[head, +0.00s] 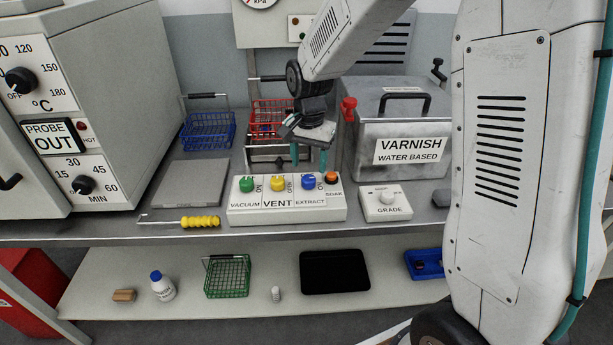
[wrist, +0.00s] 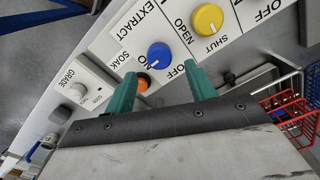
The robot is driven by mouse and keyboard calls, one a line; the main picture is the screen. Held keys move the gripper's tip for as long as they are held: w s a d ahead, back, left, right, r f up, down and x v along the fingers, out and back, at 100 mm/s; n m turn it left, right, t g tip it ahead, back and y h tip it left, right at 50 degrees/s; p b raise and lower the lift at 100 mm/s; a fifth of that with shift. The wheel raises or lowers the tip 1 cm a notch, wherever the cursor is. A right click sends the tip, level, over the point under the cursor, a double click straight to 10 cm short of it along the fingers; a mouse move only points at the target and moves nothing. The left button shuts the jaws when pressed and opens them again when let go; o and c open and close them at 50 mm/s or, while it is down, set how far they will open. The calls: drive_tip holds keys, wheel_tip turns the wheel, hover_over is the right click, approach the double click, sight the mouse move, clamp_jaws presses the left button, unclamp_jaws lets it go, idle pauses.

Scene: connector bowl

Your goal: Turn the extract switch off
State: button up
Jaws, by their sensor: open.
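The extract switch is a blue knob (head: 308,181) on the white control panel (head: 245,215), above the EXTRACT label. In the wrist view the blue knob (wrist: 159,55) shows a white mark at its lower left edge, which seems to face the ON lettering; OFF is to its right. My gripper (head: 309,160) is above and behind the panel, pointing down. In the wrist view its two teal fingers (wrist: 160,72) are apart and empty, with the blue knob beyond and between them. They do not appear to touch it.
The yellow vent knob (head: 278,183) and green vacuum knob (head: 246,184) are left of the blue one; the orange soak knob (head: 331,177) is close on its right. A grade box (head: 385,205), varnish tank (head: 400,150), red basket (head: 268,112) and yellow-handled tool (head: 200,222) are nearby.

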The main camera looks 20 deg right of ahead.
sight(308, 177)
wheel_tip(308, 177, down, 5)
drive_tip(key=shift+f, duration=0.1)
idle(0.3)
drive_tip(key=c, duration=1)
drive_tip(key=shift+o, duration=0.2)
drive_tip(key=shift+a, duration=0.1)
